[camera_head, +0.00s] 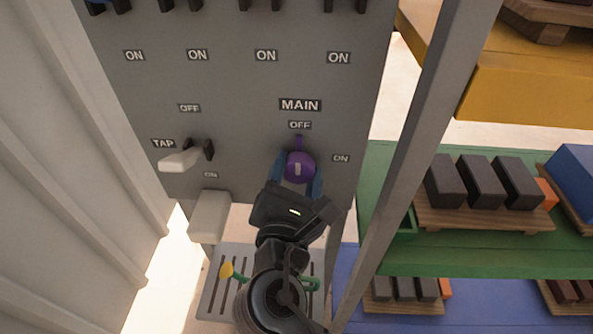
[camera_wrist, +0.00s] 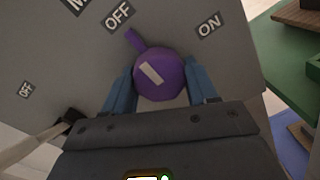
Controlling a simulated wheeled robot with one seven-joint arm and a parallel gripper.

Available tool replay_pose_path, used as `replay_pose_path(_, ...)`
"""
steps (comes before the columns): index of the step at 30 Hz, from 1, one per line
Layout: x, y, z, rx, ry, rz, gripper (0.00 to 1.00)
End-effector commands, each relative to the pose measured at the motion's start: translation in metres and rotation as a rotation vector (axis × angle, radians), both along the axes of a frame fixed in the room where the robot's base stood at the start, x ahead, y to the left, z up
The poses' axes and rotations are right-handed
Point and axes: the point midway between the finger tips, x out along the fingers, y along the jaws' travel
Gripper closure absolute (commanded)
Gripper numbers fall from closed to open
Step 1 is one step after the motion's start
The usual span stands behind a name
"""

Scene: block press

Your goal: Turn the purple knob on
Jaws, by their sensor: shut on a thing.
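The purple knob (camera_head: 299,168) is on the grey panel (camera_head: 230,85), under the MAIN label (camera_head: 300,105). Its pointer tab points up at the OFF label (camera_head: 300,125). The ON label (camera_head: 341,158) is to the right of the knob. My gripper (camera_head: 298,185) is shut on the knob, with one blue finger on each side. In the wrist view the knob (camera_wrist: 160,76) sits between the fingers, and its tab points up and left toward the OFF label (camera_wrist: 118,15). The ON label (camera_wrist: 208,25) is at the upper right there.
A pale tap lever (camera_head: 180,160) sticks out left of the knob, beside the TAP label. A grey slotted grate (camera_head: 215,290) is below. A grey post (camera_head: 415,140) and shelves with dark blocks (camera_head: 480,180) stand at the right. A ribbed wall (camera_head: 60,150) is at the left.

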Motion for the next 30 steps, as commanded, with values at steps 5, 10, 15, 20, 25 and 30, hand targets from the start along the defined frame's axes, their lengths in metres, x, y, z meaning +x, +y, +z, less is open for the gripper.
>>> replay_pose_path(5,-0.0002,0.0004,0.0002,0.0,0.0,0.001,0.73)
replay_pose_path(10,-0.0002,0.0004,0.0002,0.007,-0.001,0.001,0.73)
replay_pose_path(15,-0.0001,0.0002,0.0003,0.05,-0.003,0.0,0.73)
replay_pose_path(20,-0.0001,0.0002,0.0005,0.139,-0.006,0.0,0.73)
replay_pose_path(25,0.0,0.0002,0.0009,0.28,-0.012,0.0,0.73)
replay_pose_path(30,0.0001,0.0005,0.0008,0.441,-0.017,0.001,0.73)
